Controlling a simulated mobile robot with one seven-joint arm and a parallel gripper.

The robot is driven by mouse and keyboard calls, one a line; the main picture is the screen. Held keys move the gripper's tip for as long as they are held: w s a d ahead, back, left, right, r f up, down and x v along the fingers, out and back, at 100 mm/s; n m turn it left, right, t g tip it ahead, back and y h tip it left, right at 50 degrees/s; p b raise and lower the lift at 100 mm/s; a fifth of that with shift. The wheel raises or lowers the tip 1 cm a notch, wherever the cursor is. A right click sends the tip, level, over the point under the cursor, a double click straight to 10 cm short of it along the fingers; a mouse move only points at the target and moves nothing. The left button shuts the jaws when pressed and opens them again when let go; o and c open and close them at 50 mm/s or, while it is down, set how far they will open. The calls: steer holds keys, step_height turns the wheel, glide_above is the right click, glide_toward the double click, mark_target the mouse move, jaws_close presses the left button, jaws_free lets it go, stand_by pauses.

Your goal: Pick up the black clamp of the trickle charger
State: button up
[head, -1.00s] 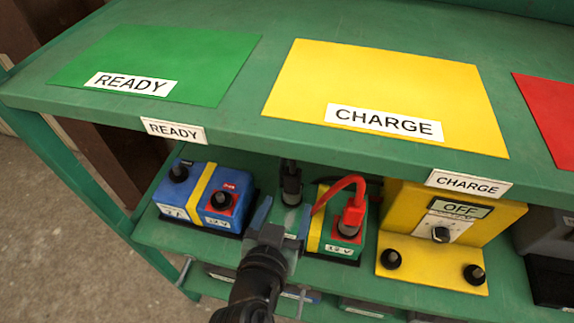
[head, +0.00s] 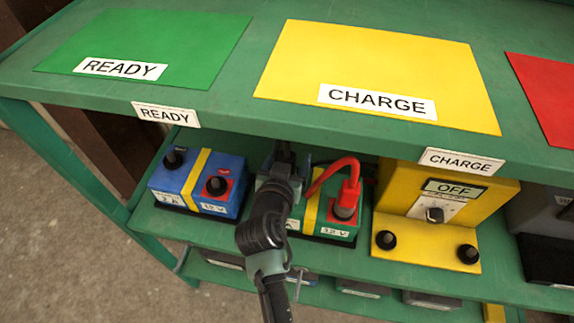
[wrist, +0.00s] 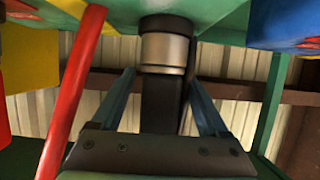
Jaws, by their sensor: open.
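The black clamp (head: 286,152) shows only as a dark upright piece beyond my gripper in the head view, at the left half of a green battery (head: 345,215) with a yellow stripe. My gripper (head: 280,172) covers most of it. In the wrist view the clamp (wrist: 164,100) is a dark upright shape with a silvery band (wrist: 164,49), between the two open fingers of my gripper (wrist: 162,77). Gaps show on both sides, and I see no grip on it. The red clamp (head: 345,201) with its red cable is on the battery's right half. The yellow trickle charger (head: 455,205) reads OFF.
A blue battery (head: 190,187) stands close on the left. The red cable (wrist: 75,95) runs close beside the fingers in the wrist view. The green upper shelf (head: 215,108), with READY and CHARGE mats, overhangs the lower shelf. A grey unit stands at far right.

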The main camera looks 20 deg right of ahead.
steer(key=shift+w+d+f, duration=0.1)
steer(key=shift+w, duration=0.05)
jaws_close()
stand_by(0.4)
